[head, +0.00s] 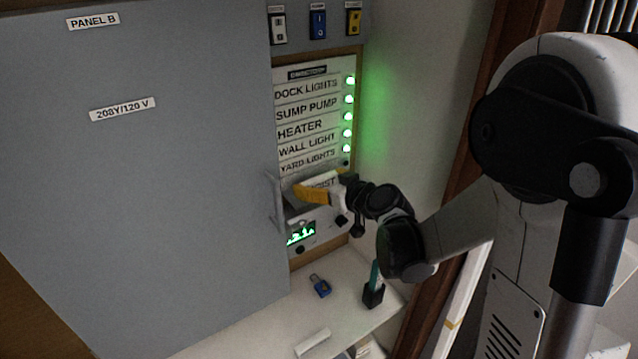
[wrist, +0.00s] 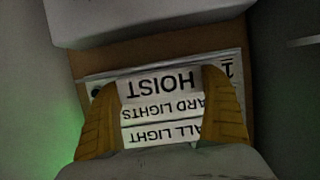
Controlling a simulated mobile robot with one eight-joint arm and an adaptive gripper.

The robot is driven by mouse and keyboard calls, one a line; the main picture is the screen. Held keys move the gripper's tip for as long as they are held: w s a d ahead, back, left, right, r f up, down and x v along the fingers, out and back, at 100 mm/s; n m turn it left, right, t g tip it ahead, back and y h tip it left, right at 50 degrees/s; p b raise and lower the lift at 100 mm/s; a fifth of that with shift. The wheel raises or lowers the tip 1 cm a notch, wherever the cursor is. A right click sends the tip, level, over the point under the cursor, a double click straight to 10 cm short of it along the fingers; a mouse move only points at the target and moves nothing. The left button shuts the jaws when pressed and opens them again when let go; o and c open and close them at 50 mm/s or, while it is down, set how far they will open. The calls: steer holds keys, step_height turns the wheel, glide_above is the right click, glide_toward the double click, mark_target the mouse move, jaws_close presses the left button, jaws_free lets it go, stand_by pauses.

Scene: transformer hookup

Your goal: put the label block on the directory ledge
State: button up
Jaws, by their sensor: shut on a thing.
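The label block (head: 325,183), white with HOIST in dark letters, is between the yellow fingers of my gripper (head: 319,186), which is shut on it. In the wrist view the block (wrist: 160,85) shows upside down between both fingers. It is at the bottom of the directory (head: 308,122), just under the YARD LIGHTS row (head: 307,162). My fingers hide part of the block in the head view. The directory ledge is not clearly visible behind my gripper, and I cannot tell whether the block touches it.
The grey PANEL B door (head: 150,180) stands left of the directory. A display with green marks (head: 300,235) is below my gripper. A blue padlock-like item (head: 320,286) and a dark holder (head: 373,295) stand on the white shelf (head: 250,325).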

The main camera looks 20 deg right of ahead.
steer(key=shift+f, duration=0.2)
steer(key=o, duration=0.9)
steer(key=shift+c, duration=0.2)
steer(key=shift+r, duration=0.1)
steer(key=shift+r, duration=0.25)
steer(key=p+v, duration=0.3)
steer(key=v, duration=0.9)
steer(key=s+a+m+g+h, duration=0.1)
steer(key=s+g+h, duration=0.1)
steer(key=s, duration=0.7)
steer(key=s+a+m+g+h, duration=0.2)
steer(key=s+g, duration=0.2)
steer(key=s, duration=0.6)
steer(key=shift+a+f+m+g, duration=0.2)
steer(key=shift+a+m+g, duration=0.05)
steer(key=shift+m+g, duration=0.05)
